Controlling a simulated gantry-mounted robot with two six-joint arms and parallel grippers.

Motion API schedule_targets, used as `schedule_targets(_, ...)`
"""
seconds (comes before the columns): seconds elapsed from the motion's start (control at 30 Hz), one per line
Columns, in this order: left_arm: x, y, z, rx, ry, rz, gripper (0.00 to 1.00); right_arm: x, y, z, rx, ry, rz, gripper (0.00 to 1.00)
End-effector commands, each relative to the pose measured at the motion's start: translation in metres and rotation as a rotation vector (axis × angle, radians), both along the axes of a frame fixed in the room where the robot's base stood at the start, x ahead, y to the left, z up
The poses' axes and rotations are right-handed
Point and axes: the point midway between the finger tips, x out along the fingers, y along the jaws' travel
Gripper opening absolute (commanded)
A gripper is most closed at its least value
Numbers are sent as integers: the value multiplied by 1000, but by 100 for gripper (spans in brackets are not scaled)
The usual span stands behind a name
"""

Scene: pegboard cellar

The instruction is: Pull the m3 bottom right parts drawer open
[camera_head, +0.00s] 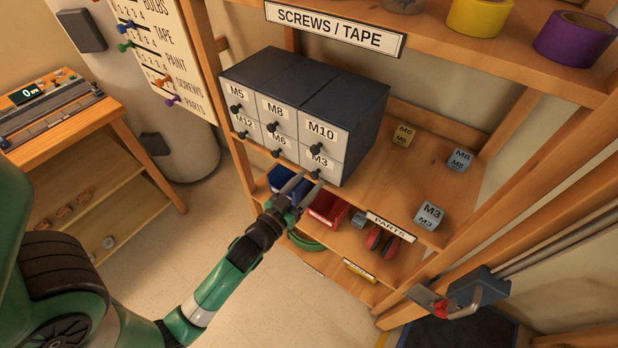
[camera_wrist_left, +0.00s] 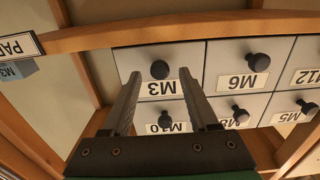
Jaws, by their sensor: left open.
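The M3 drawer (camera_head: 321,160) is the bottom right one in a dark cabinet (camera_head: 345,97) with pale drawer fronts. Its front is flush with its neighbours. My left gripper (camera_head: 306,181) is open just in front of this drawer, with its fingertips by the dark M3 knob (camera_head: 315,174). In the left wrist view, which shows the labels upside down, the M3 knob (camera_wrist_left: 160,69) appears between the two open fingers (camera_wrist_left: 160,80). I cannot tell whether either finger touches it. My right gripper is not in view.
The M6 knob (camera_wrist_left: 250,82) is beside the M3 drawer. Below are a blue bin (camera_head: 290,185), a red bin (camera_head: 328,207) and red earmuffs (camera_head: 383,240). Labelled cubes, one M3 (camera_head: 430,214), sit right of the cabinet. A wooden post (camera_head: 215,75) stands at left.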

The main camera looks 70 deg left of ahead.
Motion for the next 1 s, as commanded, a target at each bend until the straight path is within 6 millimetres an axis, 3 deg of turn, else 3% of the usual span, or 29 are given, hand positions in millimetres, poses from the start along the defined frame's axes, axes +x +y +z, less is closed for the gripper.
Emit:
schedule_targets(0.37,8,5,0,0,1,0,58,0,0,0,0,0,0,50)
schedule_targets(0.7,8,5,0,-1,1,0,0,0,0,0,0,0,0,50)
schedule_targets(1.0,8,5,0,-1,1,0,0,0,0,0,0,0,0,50)
